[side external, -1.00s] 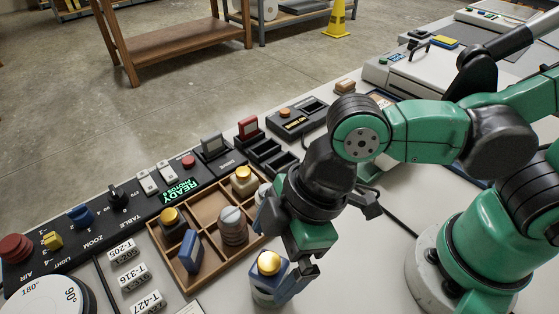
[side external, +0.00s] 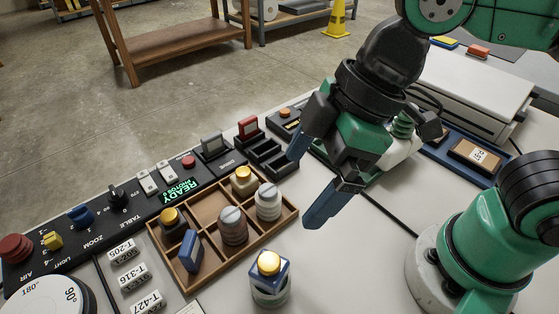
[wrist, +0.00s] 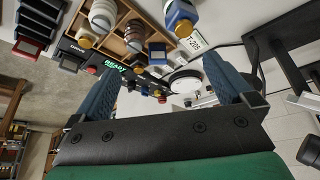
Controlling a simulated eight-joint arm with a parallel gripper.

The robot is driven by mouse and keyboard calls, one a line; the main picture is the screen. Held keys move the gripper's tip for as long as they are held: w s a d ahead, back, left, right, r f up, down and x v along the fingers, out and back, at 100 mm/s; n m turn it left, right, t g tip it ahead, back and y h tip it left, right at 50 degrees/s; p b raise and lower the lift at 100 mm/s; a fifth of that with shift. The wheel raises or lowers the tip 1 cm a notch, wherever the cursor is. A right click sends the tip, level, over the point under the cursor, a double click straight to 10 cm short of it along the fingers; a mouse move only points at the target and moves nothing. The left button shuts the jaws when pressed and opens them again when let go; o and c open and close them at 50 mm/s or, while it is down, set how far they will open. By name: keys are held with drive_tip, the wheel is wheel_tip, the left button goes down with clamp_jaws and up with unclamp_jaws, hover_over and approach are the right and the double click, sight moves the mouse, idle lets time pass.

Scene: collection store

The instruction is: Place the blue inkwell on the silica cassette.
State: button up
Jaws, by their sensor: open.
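The blue inkwell (side external: 269,269), square with a gold cap, sits upright on top of a round pale canister (side external: 270,294), which I take to be the silica cassette. The canister stands on the white table in front of the wooden tray. The inkwell also shows at the top of the wrist view (wrist: 180,11). My gripper (side external: 308,186) is open and empty, above and to the right of the inkwell, clear of it. Its two blue fingers also show spread apart in the wrist view (wrist: 164,75).
A wooden compartment tray (side external: 262,232) holds several jars and a blue block (side external: 190,251). Behind it runs a black control panel (side external: 137,210) with knobs. A blue tray (side external: 456,146) with a labelled block lies at the right. The table right of the inkwell is clear.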

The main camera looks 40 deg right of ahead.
drive_tip(key=w+d+f+m+t+h, duration=0.2)
drive_tip(key=w+d+m, duration=0.2)
drive_tip(key=d, duration=0.3)
drive_tip(key=w+d+f+m+t+h, duration=0.2)
drive_tip(key=w+d+m, duration=0.2)
drive_tip(key=d+m, duration=0.3)
drive_tip(key=shift+w+d+m+t, duration=0.15)
drive_tip(key=shift+d+m+t, duration=0.15)
drive_tip(key=shift+d, duration=0.35)
